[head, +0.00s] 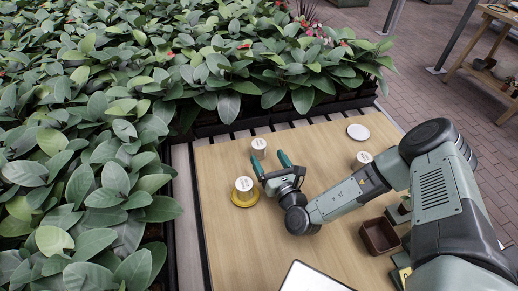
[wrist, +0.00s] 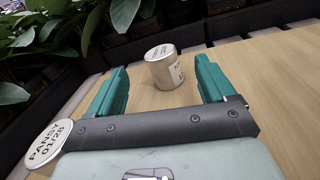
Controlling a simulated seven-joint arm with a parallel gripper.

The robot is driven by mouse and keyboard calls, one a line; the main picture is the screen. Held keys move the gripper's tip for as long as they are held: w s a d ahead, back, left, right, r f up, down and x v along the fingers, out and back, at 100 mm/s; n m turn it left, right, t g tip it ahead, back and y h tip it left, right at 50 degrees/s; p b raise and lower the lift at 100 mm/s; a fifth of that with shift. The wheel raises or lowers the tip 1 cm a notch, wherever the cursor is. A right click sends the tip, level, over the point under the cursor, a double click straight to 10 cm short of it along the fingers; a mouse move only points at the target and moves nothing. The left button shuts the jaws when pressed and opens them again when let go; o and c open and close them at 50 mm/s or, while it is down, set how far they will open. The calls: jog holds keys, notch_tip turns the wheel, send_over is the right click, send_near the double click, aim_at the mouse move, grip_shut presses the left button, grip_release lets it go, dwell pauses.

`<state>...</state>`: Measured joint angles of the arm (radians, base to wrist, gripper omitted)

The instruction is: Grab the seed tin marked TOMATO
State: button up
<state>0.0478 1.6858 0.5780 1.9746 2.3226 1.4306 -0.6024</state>
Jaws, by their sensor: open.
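My gripper (head: 271,163) is open and empty, low over the wooden table. A silver tin with a pale lid (head: 258,147) stands upright just ahead of the fingertips. In the wrist view this tin (wrist: 162,70) shows between the two teal fingers (wrist: 161,66), apart from both; its lettering is too small to read surely. I cannot make out TOMATO on any tin.
Dense leafy plants (head: 90,110) border the table (head: 235,240) at left and back. A brown open box (head: 379,236) stands near my arm, and a white panel (head: 312,278) lies at the front. The table's left front is clear.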

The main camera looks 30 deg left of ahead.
aim_at(262, 150)
jog(key=shift+w+a+f, duration=0.35)
jog(key=shift+w+a, duration=0.2)
jog(key=shift+a, duration=0.2)
jog(key=shift+x, duration=2.85)
jog(key=c, duration=1.1)
